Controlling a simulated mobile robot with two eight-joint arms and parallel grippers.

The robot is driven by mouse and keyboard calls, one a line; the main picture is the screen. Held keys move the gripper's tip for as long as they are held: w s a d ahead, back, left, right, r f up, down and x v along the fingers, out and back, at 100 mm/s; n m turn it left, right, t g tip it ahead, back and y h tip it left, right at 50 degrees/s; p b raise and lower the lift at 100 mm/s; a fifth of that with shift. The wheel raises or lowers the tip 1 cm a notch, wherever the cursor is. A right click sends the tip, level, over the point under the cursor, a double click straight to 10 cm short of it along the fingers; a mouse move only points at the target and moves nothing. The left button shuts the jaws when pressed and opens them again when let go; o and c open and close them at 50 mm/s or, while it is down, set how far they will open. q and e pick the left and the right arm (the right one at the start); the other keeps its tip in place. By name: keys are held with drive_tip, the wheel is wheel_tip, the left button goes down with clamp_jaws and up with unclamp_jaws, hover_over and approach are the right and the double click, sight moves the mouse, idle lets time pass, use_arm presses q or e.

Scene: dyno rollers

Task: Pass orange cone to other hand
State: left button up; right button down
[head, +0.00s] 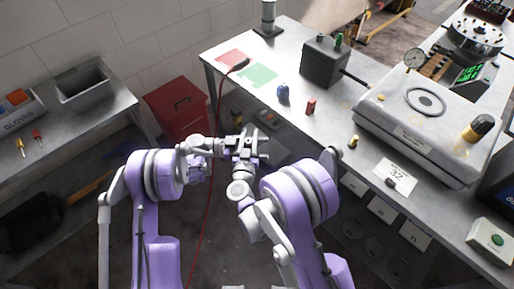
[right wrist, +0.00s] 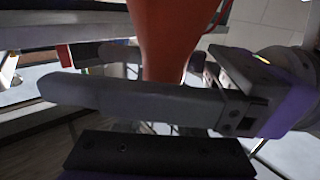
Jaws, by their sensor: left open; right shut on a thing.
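The orange cone (right wrist: 170,38) stands out in the upper middle of the right wrist view, with its lower part hidden behind a grey finger. My right gripper (head: 247,138) is shut on the cone; a dark part of it (right wrist: 160,155) shows at the bottom of the right wrist view. My left gripper (head: 238,154) meets it from the left in the head view. In the right wrist view its open fingers (right wrist: 85,75) reach across from the right, one in front of the cone and one behind. Whether they touch the cone I cannot tell. The cone is not discernible in the head view.
A long workbench (head: 335,122) on the right holds a grey box (head: 325,62), a blue item (head: 283,92), a red item (head: 311,106) and a large machine (head: 420,125). A red bin (head: 180,108) stands behind my grippers. A side table (head: 100,122) with a grey tub (head: 83,88) is on the left.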

use_arm(q)
clamp_jaws()
use_arm(e)
drive_tip(key=shift+c, duration=2.3)
unclamp_jaws()
drive_tip(key=s+d+r+n+g+y, duration=0.1)
drive_tip(key=s+d+r+n+y, duration=0.15)
drive_tip(key=r, duration=0.65)
drive_tip(key=s+d+r+n+g+y, duration=0.1)
drive_tip(key=s+d+r+n+y, duration=0.2)
drive_tip(key=r, duration=0.5)
drive_tip(key=s+d+f+m+g+h, duration=0.1)
drive_tip(key=s+d+f+g, duration=0.2)
drive_tip(key=s, duration=0.5)
drive_tip(key=s+d+f+m+g+h, duration=0.2)
drive_tip(key=s+d+f+g, duration=0.2)
drive_tip(key=s+d, duration=0.3)
drive_tip(key=s+d+f+m+g+h, duration=0.1)
drive_tip(key=s+d+f+g, duration=0.2)
drive_tip(key=s+d, duration=0.3)
drive_tip(key=s+f, duration=0.1)
drive_tip(key=s, duration=0.3)
drive_tip(key=shift+f+m+g, duration=0.3)
drive_tip(key=shift+f+m, duration=0.05)
